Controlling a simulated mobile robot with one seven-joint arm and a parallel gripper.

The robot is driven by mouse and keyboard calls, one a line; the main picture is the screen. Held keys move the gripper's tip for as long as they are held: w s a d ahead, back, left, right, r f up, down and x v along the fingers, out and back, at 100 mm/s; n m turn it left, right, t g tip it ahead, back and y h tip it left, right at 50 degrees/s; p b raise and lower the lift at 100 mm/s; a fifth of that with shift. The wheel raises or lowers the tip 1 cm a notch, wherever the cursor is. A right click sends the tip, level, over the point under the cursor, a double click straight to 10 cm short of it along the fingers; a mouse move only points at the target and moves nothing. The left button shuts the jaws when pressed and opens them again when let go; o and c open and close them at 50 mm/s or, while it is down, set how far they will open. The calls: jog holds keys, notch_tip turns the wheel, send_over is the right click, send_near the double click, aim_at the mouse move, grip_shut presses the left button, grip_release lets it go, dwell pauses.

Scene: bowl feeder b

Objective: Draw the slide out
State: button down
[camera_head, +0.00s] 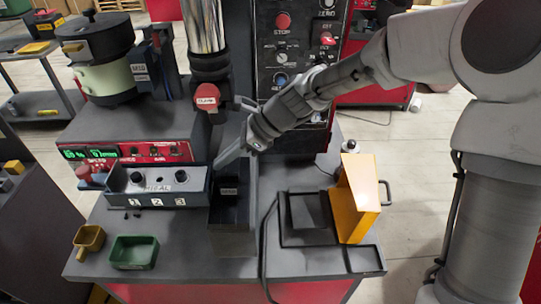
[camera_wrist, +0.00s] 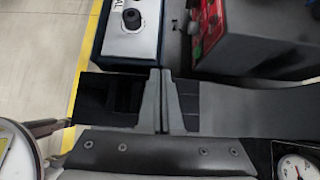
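A dark box-like block with a small pale tag (camera_head: 229,191) stands at the middle of the bench, right of the numbered grey control box. It may be the slide's housing; I cannot single out the slide itself for certain. My gripper (camera_head: 222,163) reaches down from the upper right, its fingertips just above and beside this block. In the wrist view my gripper (camera_wrist: 160,100) has its two fingers together, with nothing visible between them. A glossy black part (camera_wrist: 108,97) lies beyond the fingers on their left. Whether the fingertips touch anything is hidden.
The grey control box (camera_head: 157,189) with black knobs is left of the gripper. A green tray (camera_head: 134,252) and a yellow scoop (camera_head: 89,239) lie at front left. An orange guard (camera_head: 357,200) stands at right. A vertical metal cylinder (camera_head: 203,25) rises behind.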

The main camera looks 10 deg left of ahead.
aim_at(200, 163)
jog(key=a, duration=0.2)
jog(key=s+a, duration=0.1)
jog(key=a, duration=0.1)
jog(key=shift+s+a, duration=0.1)
jog(key=shift+a, duration=0.15)
jog(key=shift+d, duration=0.1)
